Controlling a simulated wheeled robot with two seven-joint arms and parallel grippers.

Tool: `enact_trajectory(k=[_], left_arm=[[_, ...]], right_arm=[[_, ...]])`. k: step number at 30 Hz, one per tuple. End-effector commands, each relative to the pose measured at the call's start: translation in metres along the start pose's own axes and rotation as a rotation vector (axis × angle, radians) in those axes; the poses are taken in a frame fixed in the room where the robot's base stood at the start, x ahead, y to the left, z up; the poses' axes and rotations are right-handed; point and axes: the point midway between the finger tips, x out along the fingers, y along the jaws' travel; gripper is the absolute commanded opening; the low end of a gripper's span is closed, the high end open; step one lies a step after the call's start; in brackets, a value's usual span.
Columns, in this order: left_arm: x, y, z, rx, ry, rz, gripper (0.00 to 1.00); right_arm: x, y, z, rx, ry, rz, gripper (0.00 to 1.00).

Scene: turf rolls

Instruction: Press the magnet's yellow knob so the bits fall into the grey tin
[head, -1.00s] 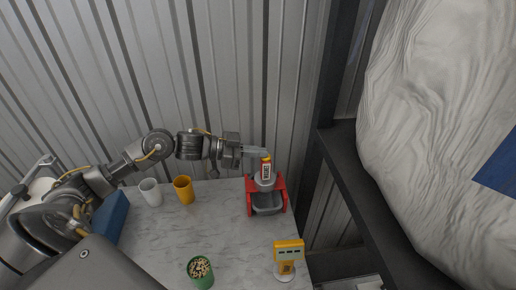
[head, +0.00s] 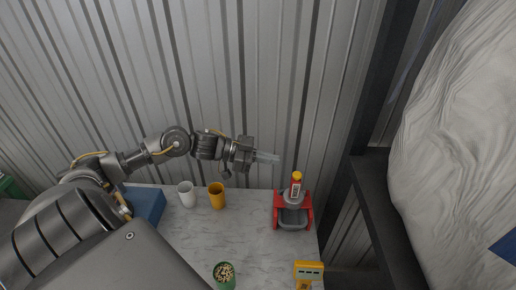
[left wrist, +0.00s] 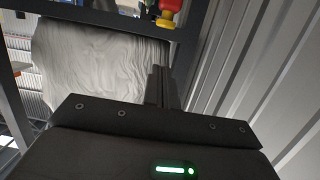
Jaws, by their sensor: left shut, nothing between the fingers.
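The magnet (head: 295,190), with a red and white label, stands upright in a red stand (head: 308,213) at the right of the table. Its yellow knob (head: 296,175) is on top and also shows at the top edge of the left wrist view (left wrist: 165,22). The grey tin (head: 293,224) sits low in the stand under the magnet; I cannot make out any bits in it. My left gripper (head: 277,158) is shut and empty, above and to the left of the knob, apart from it. Its fingers also show in the left wrist view (left wrist: 160,86). My right gripper is not in view.
A white cup (head: 186,194) and an orange cup (head: 217,196) stand left of the stand. A green cup of small pieces (head: 225,275) and a yellow device (head: 308,271) are at the front. A blue box (head: 146,205) is at left. A corrugated wall stands behind.

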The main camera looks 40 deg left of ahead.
Motion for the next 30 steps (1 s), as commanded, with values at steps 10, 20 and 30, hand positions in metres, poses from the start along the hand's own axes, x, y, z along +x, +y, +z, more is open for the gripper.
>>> enact_trajectory(k=[10, 20, 30], left_arm=[[-0.036, 0.0, -0.003, 0.002, 0.002, 0.001, 0.0], [-0.04, -0.001, -0.002, 0.003, 0.004, 0.0, 0.0], [-0.039, -0.001, -0.002, 0.003, 0.004, 0.0, 0.0]], right_arm=[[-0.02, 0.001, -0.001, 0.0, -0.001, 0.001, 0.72], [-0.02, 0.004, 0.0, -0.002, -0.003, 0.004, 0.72], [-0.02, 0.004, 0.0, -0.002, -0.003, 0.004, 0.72]])
